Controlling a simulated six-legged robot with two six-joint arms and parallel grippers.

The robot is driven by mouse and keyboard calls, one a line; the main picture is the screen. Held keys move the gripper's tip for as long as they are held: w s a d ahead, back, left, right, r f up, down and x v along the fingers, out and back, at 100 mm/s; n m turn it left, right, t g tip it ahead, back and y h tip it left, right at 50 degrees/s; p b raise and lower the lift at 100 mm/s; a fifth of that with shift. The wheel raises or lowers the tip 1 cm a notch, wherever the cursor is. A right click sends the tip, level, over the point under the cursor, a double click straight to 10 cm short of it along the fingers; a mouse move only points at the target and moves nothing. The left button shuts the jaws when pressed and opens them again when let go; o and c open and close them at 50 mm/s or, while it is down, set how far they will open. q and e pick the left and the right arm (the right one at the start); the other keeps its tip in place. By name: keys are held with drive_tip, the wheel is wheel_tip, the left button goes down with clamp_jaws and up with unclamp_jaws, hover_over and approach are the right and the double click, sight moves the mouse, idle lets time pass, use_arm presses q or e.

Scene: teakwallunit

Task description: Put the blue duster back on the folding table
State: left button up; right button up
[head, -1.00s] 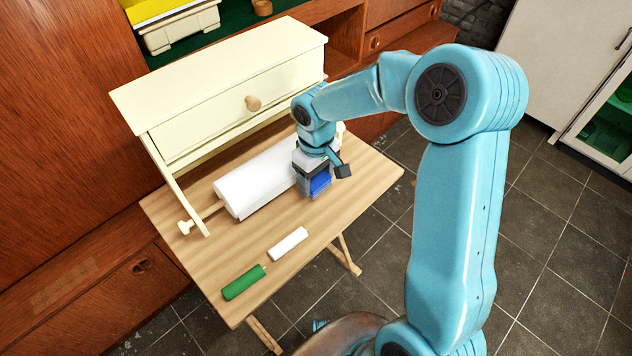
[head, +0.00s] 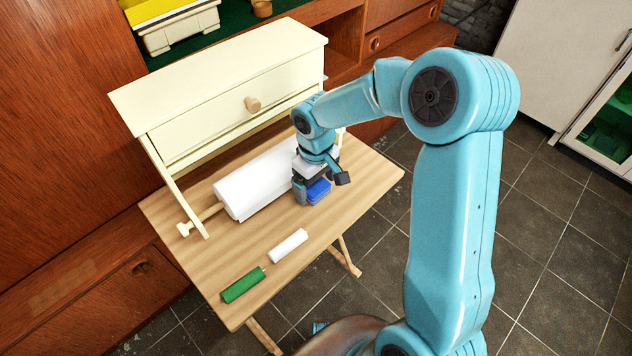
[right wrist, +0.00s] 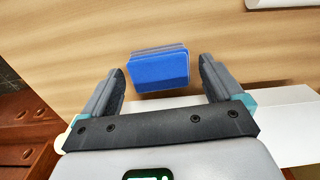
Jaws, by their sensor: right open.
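The blue duster (head: 319,191) rests on the wooden top of the folding table (head: 350,207), to the right of the white paper roll. In the right wrist view the duster (right wrist: 159,68) lies between and just beyond the fingertips, with a gap on both sides. My right gripper (head: 310,196) points down at the duster, and in its wrist view (right wrist: 160,80) the fingers are spread and hold nothing. Part of the duster is hidden behind the gripper in the head view. My left gripper is not in view.
A white paper roll (head: 256,184) lies under a cream drawer unit (head: 225,110) on the table. A green piece (head: 243,285) and a small white cylinder (head: 288,244) lie near the front edge. The table's front left and right corner are bare.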

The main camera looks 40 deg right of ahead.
sight(316, 186)
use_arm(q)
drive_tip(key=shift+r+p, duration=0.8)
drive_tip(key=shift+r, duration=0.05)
use_arm(e)
wheel_tip(316, 186, up, 12)
drive_tip(key=shift+f, duration=0.1)
